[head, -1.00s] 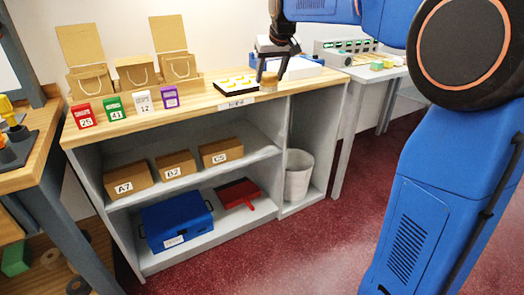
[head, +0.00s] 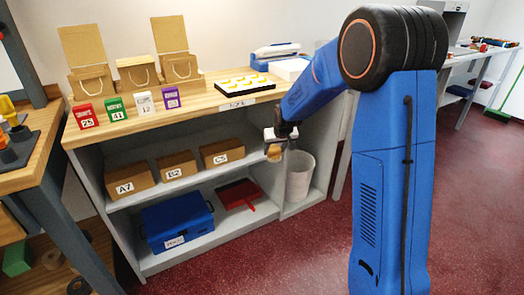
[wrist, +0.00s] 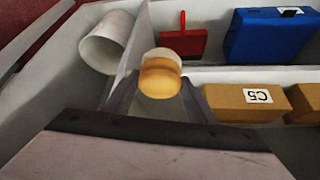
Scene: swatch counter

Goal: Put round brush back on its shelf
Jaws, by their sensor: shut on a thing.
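The round brush (head: 274,152) is a small tan, wooden-looking piece with a paler end. In the wrist view the brush (wrist: 160,75) sits between the two fingertips. My gripper (head: 278,142) is shut on it and holds it in the air in front of the counter unit, near the upright divider. In the wrist view my gripper (wrist: 155,95) points into the unit. The middle shelf (head: 125,200) holds cardboard boxes marked A7 (head: 130,180), B2 (head: 176,165) and C5 (head: 222,153). C5 is the box closest to the brush.
A grey bin (head: 300,178) stands right of the divider. A blue case (head: 178,221) and a red dustpan (head: 238,194) lie on the bottom shelf. Numbered cartons (head: 145,103) and a swatch tray (head: 243,86) stand on the countertop. Shelf space right of C5 looks free.

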